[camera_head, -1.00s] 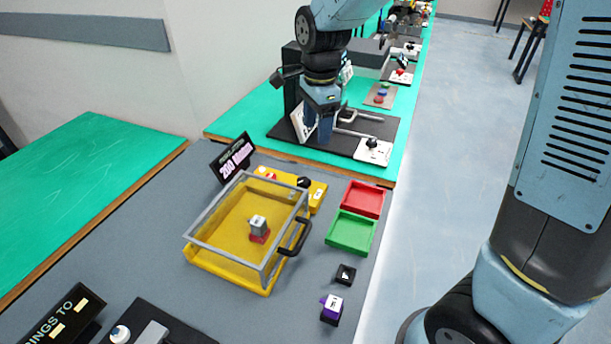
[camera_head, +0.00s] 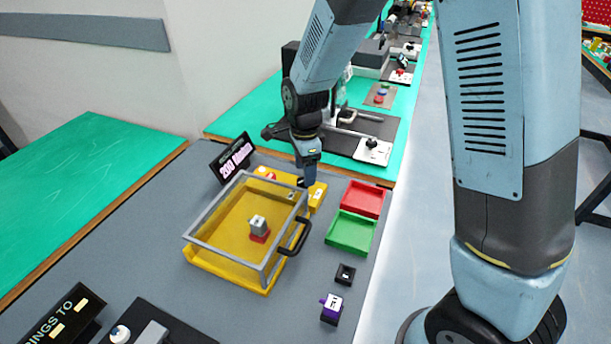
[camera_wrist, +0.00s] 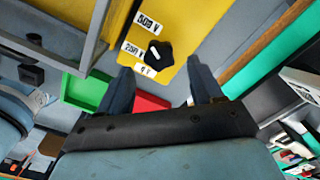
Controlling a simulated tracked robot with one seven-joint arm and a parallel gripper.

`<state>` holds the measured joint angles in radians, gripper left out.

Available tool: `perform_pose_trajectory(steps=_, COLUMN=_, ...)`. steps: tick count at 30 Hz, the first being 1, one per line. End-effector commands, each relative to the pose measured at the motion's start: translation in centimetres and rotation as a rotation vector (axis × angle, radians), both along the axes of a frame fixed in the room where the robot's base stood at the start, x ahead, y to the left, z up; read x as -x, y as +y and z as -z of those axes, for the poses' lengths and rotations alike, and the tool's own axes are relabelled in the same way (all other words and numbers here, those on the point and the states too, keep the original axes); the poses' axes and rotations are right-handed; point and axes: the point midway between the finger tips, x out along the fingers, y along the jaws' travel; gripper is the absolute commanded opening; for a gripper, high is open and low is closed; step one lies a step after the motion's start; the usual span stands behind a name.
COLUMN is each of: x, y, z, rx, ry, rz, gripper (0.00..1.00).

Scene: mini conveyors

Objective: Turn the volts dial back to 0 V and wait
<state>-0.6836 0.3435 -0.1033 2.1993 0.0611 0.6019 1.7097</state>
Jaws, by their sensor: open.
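The black volts dial (camera_wrist: 158,55) sits on a yellow panel (camera_wrist: 185,15) in the wrist view, beside white labels that read 500 V, 250 V and 0 V. I cannot tell surely which label its pointer faces. My gripper (camera_wrist: 159,68) is open, with one finger on each side of the dial's near side, apart from it as far as I can see. In the head view, my gripper (camera_head: 309,182) is over the right part of the yellow panel (camera_head: 268,174) and hides most of the dial. A black display (camera_head: 232,160) behind the panel shows pink text beginning with 200.
Red (camera_head: 362,198) and green (camera_head: 352,232) trays lie to the right. Small blocks sit nearer the front.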

Motion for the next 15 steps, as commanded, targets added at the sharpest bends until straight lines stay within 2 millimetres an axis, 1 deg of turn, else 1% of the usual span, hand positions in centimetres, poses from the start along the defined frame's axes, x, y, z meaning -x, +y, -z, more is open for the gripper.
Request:
perform_pose_trajectory(steps=1, x=0.0, y=0.0, z=0.8, rx=0.002, ry=0.001, rz=0.000, gripper=0.66)
perform_pose_trajectory(steps=6, x=0.0, y=0.0, z=2.3, rx=0.000, ry=0.001, rz=0.000, gripper=0.66)
perform_pose_trajectory(steps=10, x=0.0, y=0.0, z=2.7, rx=0.000, ry=0.000, rz=0.000, gripper=0.66)
perform_pose_trajectory(steps=15, x=0.0, y=0.0, z=2.8, rx=0.000, ry=-0.001, rz=0.000, gripper=0.66)
